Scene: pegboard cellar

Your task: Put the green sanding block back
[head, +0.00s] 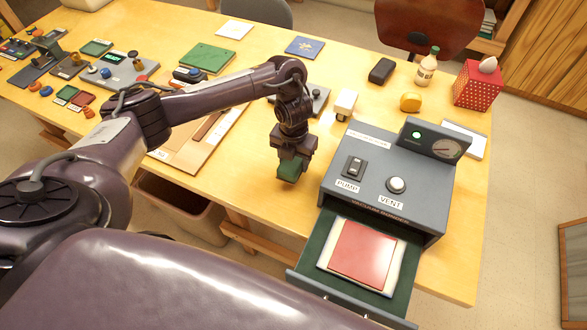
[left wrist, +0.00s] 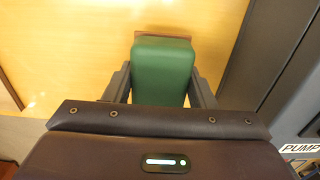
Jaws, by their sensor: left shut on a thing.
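My left gripper (head: 292,160) is shut on the green sanding block (head: 288,174). It holds the block over the wooden table (head: 255,195), just left of the grey vacuum machine (head: 330,178). In the left wrist view the green block (left wrist: 163,70) sits between the two fingers, with a thin reddish-brown edge at its far end. I cannot tell whether the block touches the table. A wooden board (head: 180,158) lies left of the gripper, partly hidden behind my left arm. My right gripper is not in view.
The machine's drawer (head: 408,285) is pulled out, with a red sheet (head: 363,253) on a white one inside. A small white-topped item (head: 345,103), a yellow tape roll (head: 411,102), a black case (head: 382,70) and a bottle (head: 427,70) stand behind. Bare table lies in front of the gripper.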

